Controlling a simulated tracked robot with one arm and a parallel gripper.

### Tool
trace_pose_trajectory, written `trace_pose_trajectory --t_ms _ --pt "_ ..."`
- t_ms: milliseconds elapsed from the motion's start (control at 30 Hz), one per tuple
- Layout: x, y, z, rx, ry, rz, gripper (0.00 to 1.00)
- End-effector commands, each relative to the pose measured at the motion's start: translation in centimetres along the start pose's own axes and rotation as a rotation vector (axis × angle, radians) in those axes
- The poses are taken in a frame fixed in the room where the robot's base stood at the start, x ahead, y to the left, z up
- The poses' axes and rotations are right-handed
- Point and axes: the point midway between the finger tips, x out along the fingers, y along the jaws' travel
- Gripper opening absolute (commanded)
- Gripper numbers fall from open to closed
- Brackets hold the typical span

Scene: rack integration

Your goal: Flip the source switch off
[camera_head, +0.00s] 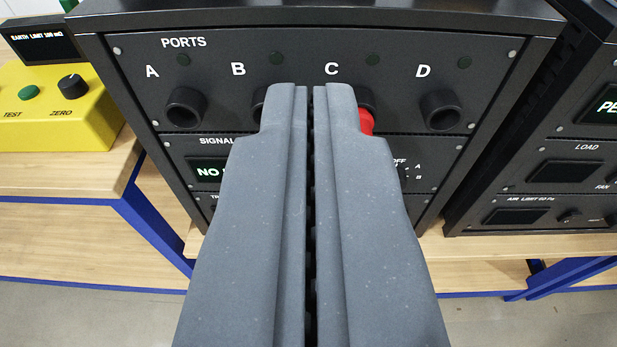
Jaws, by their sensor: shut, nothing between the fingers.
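My gripper (310,90) is shut and empty. Its two grey fingers reach up the middle of the view, in front of a dark rack unit (215,60), with their tips over the panel between ports B and C.
Ports A (185,108) and D (440,110) are clear; B and C are partly covered. A red part (366,122) shows at port C. A yellow tester (55,105) stands left on a wooden bench (70,175). Another dark rack (545,150) stands right.

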Motion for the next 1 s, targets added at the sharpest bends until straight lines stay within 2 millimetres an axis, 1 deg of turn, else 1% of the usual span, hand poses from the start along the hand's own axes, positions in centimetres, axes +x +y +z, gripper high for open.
trace_pose_trajectory --t_ms 33,67,100,167,200,333,400,500,600,700,800,1000 --pt "2.6 0.0 3.6 0.001 -0.014 -0.001 0.00" --pt "3.7 0.0 5.0 0.001 -0.008 -0.001 0.00" --pt "5.2 0.0 6.9 0.001 -0.004 -0.001 0.00" --pt "7.2 0.0 10.0 0.002 0.002 -0.001 0.00" --pt "8.4 0.0 12.1 0.002 0.004 0.000 0.00" --pt "11.6 0.0 18.9 0.002 0.019 0.002 0.00" --pt "12.8 0.0 22.4 0.002 0.025 0.004 0.00" --pt "13.9 0.0 26.4 0.002 0.035 0.007 0.00" --pt "14.3 0.0 29.1 0.001 0.044 0.009 0.00" --pt "14.6 0.0 30.8 0.001 0.050 0.011 0.00" --pt "14.7 0.0 31.4 0.001 0.052 0.012 0.00" --pt "14.7 0.0 31.3 0.000 0.055 0.011 0.00"
